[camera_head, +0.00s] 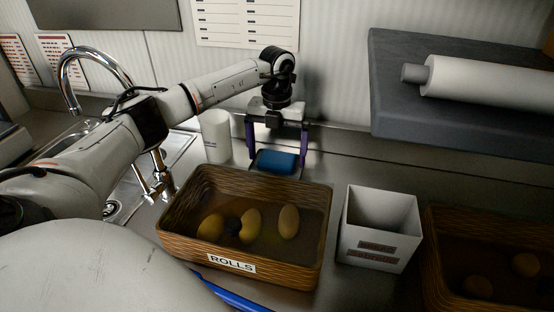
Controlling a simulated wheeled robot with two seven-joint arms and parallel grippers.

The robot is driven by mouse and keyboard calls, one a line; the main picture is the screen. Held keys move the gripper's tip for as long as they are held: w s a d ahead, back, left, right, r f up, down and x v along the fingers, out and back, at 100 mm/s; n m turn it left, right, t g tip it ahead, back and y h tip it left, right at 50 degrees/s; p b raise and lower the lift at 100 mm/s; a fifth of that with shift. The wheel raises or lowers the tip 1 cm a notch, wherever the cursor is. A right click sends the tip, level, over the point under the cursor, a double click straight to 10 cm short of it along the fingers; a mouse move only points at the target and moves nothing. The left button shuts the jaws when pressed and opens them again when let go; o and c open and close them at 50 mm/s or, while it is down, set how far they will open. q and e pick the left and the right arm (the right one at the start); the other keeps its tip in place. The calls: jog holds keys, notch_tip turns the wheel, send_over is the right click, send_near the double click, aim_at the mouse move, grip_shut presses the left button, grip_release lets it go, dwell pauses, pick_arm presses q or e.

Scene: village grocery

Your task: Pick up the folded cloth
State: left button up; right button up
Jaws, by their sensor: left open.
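The folded cloth (277,161) is a small blue block on the counter behind the rolls basket. Its lower edge is partly hidden by the basket's back rim. My left gripper (278,155) points down over it, with one dark purple finger at each side of the cloth. The fingers are apart, and I cannot tell whether they touch it. My right gripper is not in the picture.
A wicker basket labelled ROLLS (232,264) stands just in front of the cloth. A white cup (216,136) is close on the left, beside the sink and tap (72,67). A white box (378,228) and another basket (435,262) are on the right.

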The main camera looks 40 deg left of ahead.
aim_at(277, 157)
pick_arm(q)
jog(key=c, duration=1.1)
notch_tip(277, 157, up, 10)
jog(key=shift+f+b, duration=0.1)
jog(key=shift+b, duration=0.2)
jog(key=shift+o, duration=0.6)
jog(key=shift+c, duration=0.2)
